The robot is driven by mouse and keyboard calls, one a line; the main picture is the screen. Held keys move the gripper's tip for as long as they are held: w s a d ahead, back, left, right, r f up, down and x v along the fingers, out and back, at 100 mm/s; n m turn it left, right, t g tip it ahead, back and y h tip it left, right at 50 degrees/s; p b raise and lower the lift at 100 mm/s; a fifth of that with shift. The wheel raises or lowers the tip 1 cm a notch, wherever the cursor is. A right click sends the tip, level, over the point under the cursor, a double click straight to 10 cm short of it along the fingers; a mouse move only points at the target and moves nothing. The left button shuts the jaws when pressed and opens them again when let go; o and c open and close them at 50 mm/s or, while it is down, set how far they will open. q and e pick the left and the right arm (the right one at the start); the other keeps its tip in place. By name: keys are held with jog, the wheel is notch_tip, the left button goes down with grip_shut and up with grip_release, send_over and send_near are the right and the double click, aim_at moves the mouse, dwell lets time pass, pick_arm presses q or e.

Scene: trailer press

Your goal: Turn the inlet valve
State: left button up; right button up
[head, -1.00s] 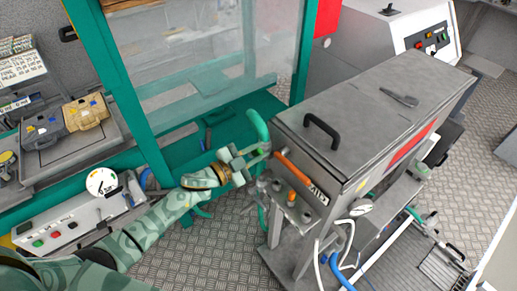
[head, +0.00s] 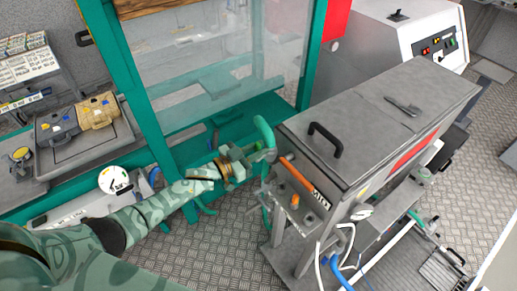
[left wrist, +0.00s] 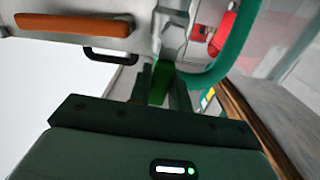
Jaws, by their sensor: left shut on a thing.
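My left gripper (head: 264,157) is at the left end of the grey metal cabinet, beside the curved green hose (head: 265,131). It is shut on a small green piece, which looks like the inlet valve's handle; it shows between the fingers in the left wrist view (left wrist: 160,82). The fingers hide part of this piece, so its exact angle is unclear. The green hose curves just right of the fingers in the left wrist view (left wrist: 232,55). An orange lever (head: 297,173) is close by on the cabinet's end. My right gripper is not in view.
The grey cabinet (head: 375,115) with a black handle (head: 325,138) stands right of the gripper. A green-framed clear panel (head: 205,75) stands behind the arm. A small orange knob (head: 295,201) and white and blue hoses are below the lever. Open tread-plate floor (head: 225,240) lies in front.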

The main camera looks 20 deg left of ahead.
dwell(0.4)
pick_arm(q)
jog(key=o, duration=0.8)
jog(key=shift+o, duration=0.2)
jog(key=shift+a, duration=0.1)
jog(key=b+v, duration=0.1)
jog(key=v, duration=1.5)
jog(key=shift+s+f, duration=0.1)
